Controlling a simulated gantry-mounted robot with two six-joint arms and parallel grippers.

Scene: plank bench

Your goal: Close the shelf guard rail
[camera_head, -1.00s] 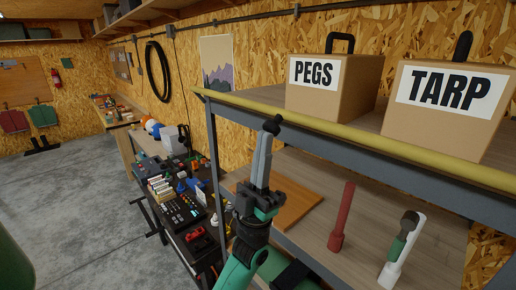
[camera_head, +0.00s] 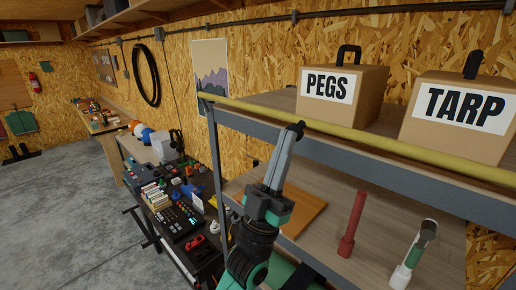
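The yellow guard rail (camera_head: 390,150) runs along the front edge of the upper shelf, low in front of the boxes. My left gripper (camera_head: 297,128) comes up from below, in front of the shelf. Its long grey fingers lie close together and look shut, with nothing visible between them. The dark fingertips overlap the rail in the picture, below the PEGS box; I cannot tell whether they touch it. The fingers hide a short part of the rail and shelf edge. My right gripper is not in view.
A PEGS box (camera_head: 365,97) and a TARP box (camera_head: 468,122) stand on the upper shelf. The lower shelf holds a brown board (camera_head: 303,212), a red tool (camera_head: 353,225) and a white-and-green tool (camera_head: 413,258). A cluttered black bench (camera_head: 180,232) stands left of the shelf.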

